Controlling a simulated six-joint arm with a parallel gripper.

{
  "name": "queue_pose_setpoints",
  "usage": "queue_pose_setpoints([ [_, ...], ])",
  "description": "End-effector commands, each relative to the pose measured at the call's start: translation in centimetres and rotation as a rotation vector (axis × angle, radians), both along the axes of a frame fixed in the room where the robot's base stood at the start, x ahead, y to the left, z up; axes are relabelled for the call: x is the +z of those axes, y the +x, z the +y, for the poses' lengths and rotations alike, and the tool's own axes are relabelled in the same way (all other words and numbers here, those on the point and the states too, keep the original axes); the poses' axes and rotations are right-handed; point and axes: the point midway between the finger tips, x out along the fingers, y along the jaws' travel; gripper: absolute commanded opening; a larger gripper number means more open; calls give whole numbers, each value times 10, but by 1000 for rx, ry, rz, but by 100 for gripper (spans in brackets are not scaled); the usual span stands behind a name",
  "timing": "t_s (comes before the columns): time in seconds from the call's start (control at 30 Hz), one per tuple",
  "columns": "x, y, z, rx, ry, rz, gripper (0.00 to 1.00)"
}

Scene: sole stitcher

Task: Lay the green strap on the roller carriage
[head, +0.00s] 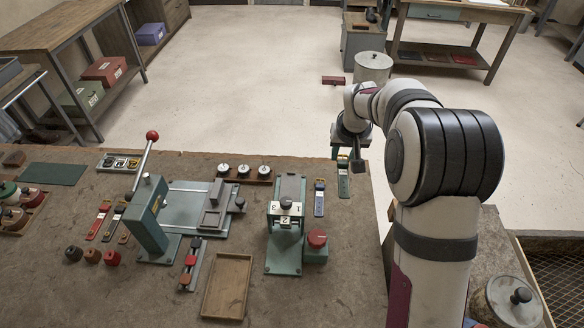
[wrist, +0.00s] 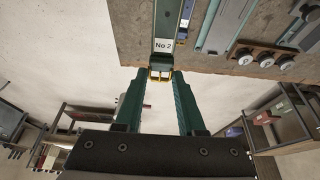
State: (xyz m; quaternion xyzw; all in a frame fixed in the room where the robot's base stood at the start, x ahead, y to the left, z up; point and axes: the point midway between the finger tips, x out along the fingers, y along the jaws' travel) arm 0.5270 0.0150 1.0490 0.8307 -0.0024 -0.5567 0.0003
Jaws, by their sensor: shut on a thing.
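The green strap (head: 343,185) lies by the table's far right edge, to the right of a blue strap. My gripper (head: 346,158) is at the strap's far end and partly covers it. The strap runs away from the fingertips over the table. Several fixtures stand on the table; one teal stand (head: 283,258) has number tags and a red knob. I cannot tell for sure which part is the roller carriage.
The blue strap (head: 319,200) lies between the stand and the green strap. A lever press (head: 150,220) with a red ball handle rises at the left.

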Motion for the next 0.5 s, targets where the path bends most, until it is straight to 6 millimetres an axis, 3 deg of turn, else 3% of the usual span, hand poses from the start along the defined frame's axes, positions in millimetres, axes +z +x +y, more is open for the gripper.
queue_pose_setpoints([
  [0.2, -33, 20, 31, 6, 3, -1, 0],
  [0.5, -84, 44, 113, 7, 3, -2, 0],
])
